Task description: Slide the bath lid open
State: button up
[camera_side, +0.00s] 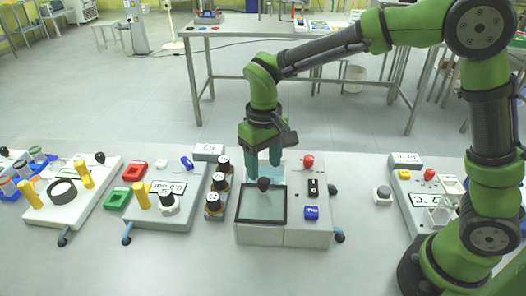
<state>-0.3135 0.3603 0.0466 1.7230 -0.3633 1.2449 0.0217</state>
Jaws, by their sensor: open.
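The bath (312,232) is a white box on the bench, near the middle of the side view. Its lid (262,206) is a grey see-through pane in a dark frame, lying flat over the front left of the box. A black round knob (263,184) stands at the lid's back edge. A pale bluish area shows behind the lid, partly hidden by my fingers; I cannot tell if it is open bath. My gripper (264,163) points down with its two teal fingers apart, just above and around or behind the knob. It holds nothing visible.
Right of the lid are a red knob (308,160), a black switch (314,188) and a blue switch (311,212). Several dark-capped bottles (219,184) stand close on the left. A stirrer unit (165,218) lies beyond them. The bench in front is clear.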

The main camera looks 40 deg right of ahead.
notch_tip(320, 180, up, 13)
jog(key=shift+f, duration=0.15)
jog(key=s+d+f+m+t+y, duration=0.1)
jog(key=s+d+m+t, duration=0.1)
jog(key=s+d, duration=0.3)
jog(key=s+d+f+m+t+y, duration=0.1)
jog(key=s+d+t, duration=0.4)
jog(key=s, duration=0.5)
jog(key=shift+s+d+m, duration=0.4)
jog(key=shift+d+m, duration=0.1)
jog(key=shift+d, duration=0.1)
